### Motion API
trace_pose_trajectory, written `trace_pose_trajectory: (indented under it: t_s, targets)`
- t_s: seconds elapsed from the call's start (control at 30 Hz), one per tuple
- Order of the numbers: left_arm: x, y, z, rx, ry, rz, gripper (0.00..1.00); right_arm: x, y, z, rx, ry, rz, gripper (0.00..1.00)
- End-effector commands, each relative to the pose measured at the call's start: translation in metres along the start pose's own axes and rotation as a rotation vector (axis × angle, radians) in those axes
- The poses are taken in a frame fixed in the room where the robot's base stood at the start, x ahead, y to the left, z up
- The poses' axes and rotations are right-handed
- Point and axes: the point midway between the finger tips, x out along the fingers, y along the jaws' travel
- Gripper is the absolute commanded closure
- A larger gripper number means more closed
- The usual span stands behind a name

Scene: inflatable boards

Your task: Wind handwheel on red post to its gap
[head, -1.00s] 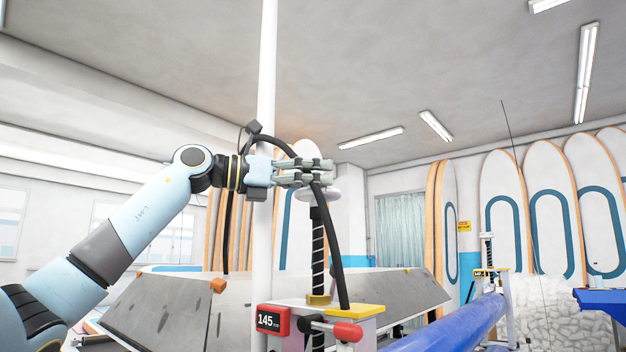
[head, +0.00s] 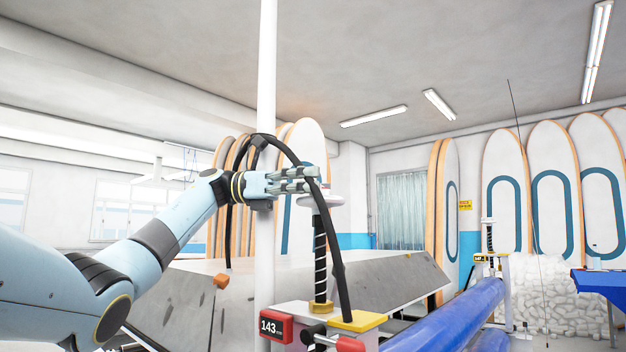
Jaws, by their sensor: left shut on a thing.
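The handwheel (head: 328,201) is a pale disc on top of a dark threaded spindle (head: 320,257) in the middle of the head view. The spindle runs down through a brass nut (head: 320,307) to a post head with a yellow top plate (head: 356,321). My right gripper is not in view.
A white pole (head: 266,90) stands just behind my left wrist. A blue roll (head: 450,318) runs back to a second post (head: 490,262) with its own display. Grey slanted panels (head: 390,278) lie behind the spindle. Inflatable boards (head: 503,190) line the back wall.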

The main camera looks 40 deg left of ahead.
Motion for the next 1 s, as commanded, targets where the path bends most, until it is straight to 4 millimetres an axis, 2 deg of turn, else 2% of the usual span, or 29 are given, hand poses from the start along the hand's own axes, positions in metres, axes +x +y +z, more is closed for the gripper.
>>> trace_pose_trajectory:
  t_s: [0.37, 0.4, 0.53, 0.83, 1.0]
  targets:
    - [0.000, 0.001, 0.003, 0.003, -0.006, 0.001, 0.54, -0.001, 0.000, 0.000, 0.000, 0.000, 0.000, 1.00]
    - [0.000, 0.001, 0.003, 0.003, -0.006, 0.000, 0.17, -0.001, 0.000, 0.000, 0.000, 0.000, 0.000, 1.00]
    - [0.000, 0.000, 0.002, 0.002, -0.004, -0.001, 0.00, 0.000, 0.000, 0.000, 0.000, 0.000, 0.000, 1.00]
    - [0.000, 0.000, 0.002, 0.001, -0.002, -0.002, 0.00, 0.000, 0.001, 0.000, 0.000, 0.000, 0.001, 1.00]
    - [0.001, 0.000, 0.025, 0.005, -0.005, -0.003, 0.00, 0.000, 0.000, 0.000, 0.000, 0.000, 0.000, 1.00]
